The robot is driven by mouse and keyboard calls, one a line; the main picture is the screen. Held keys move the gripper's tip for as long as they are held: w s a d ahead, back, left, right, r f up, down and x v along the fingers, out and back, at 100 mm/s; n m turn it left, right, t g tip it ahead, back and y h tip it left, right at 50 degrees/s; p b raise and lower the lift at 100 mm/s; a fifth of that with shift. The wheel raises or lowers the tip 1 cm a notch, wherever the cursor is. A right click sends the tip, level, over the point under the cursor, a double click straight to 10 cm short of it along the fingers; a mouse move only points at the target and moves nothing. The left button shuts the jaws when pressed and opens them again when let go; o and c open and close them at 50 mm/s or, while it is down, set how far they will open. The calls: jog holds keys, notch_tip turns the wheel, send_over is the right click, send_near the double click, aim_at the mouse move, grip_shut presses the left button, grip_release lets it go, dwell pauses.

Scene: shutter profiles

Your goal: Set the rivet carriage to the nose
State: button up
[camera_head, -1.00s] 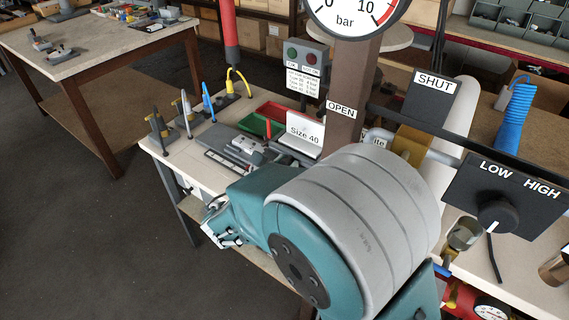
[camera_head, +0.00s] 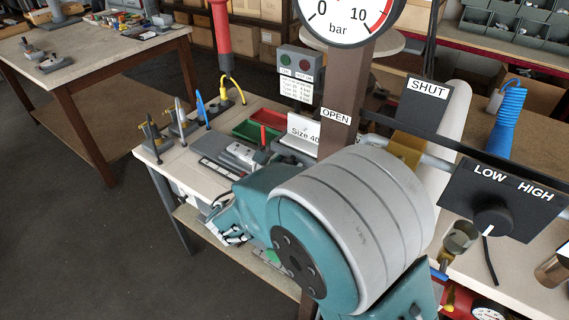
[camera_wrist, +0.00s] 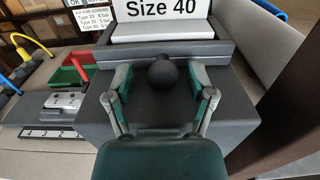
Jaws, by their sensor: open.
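In the wrist view my gripper (camera_wrist: 161,80) is open, with one teal-and-grey finger on each side of a round black knob (camera_wrist: 163,70). I cannot tell whether either finger touches the knob. The knob sits at a dark grey block (camera_wrist: 225,108) below a white "Size 40" sign (camera_wrist: 160,10). I cannot tell for certain which part is the rivet carriage or the nose.
Left of the block lie a numbered strip (camera_wrist: 48,132), a grey fixture (camera_wrist: 62,101) and red and green trays (camera_wrist: 72,73). A brown post (camera_head: 345,90) with a gauge (camera_head: 350,14), a SHUT plate (camera_head: 427,105) and a LOW/HIGH switch box (camera_head: 500,200) stand close to my arm.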

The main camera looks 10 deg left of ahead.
jog(key=v, duration=1.2)
jog(key=shift+a+f, duration=0.1)
jog(key=shift+s, duration=0.15)
jog(key=c, duration=0.4)
jog(key=s, duration=0.2)
jog(key=s+y, duration=0.1)
jog(key=s, duration=0.1)
jog(key=shift+r+n, duration=0.2)
jog(key=shift+n, duration=0.1)
grip_shut()
jog(key=x, duration=1.3)
jog(key=shift+w+d+r, duration=0.2)
jog(key=shift+w+d, duration=0.05)
jog(key=shift+d, duration=0.05)
